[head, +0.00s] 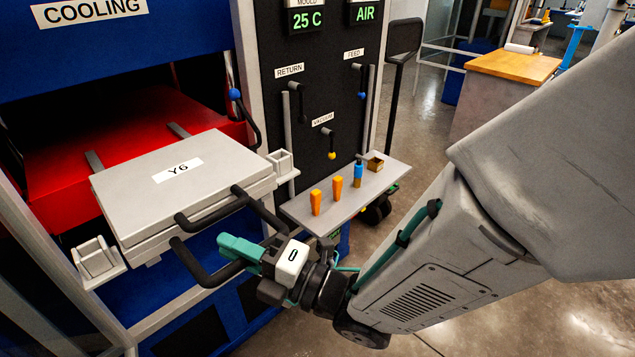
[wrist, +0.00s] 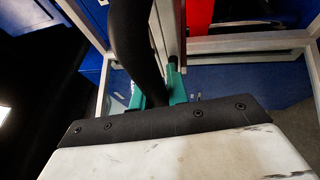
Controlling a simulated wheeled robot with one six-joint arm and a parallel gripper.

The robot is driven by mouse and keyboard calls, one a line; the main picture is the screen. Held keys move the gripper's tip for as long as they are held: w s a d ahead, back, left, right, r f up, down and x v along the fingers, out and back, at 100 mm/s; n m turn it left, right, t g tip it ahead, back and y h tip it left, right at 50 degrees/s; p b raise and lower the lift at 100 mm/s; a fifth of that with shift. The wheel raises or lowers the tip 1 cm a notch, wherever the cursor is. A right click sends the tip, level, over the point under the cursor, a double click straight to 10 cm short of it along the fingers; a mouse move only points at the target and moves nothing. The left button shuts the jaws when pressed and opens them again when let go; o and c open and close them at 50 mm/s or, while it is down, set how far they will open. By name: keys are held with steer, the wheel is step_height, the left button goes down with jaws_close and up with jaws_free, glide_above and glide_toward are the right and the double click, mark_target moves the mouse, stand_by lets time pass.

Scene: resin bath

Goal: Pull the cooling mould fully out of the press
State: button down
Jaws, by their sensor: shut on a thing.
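The mould (head: 170,185) is a flat light-grey two-part block labelled Y6. It lies level at the mouth of the cooling press (head: 150,40), its front part sticking out and its rear on the red bed (head: 140,125). Black bar handles (head: 205,275) stick out from its front side. My gripper (head: 240,250), with teal fingers, is shut on a black handle bar in front of the mould. In the wrist view the dark bar (wrist: 135,45) runs between the teal fingers (wrist: 157,92). The fingertips' exact contact is partly hidden.
Grey brackets (head: 97,258) and (head: 283,165) flank the mould's front. A small shelf (head: 345,190) with orange plugs and a blue-orange tool is to the right, below the black panel (head: 320,90) with valve levers. Open floor (head: 400,200) lies beyond.

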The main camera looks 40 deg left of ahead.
steer(key=shift+w+d+f, duration=0.15)
steer(key=shift+w+d, duration=0.2)
steer(key=c, duration=1.8)
jaws_free()
steer(key=shift+o, duration=0.8)
steer(key=shift+w, duration=0.15)
steer(key=shift+a, duration=0.1)
steer(key=v, duration=0.7)
steer(key=shift+d, duration=0.4)
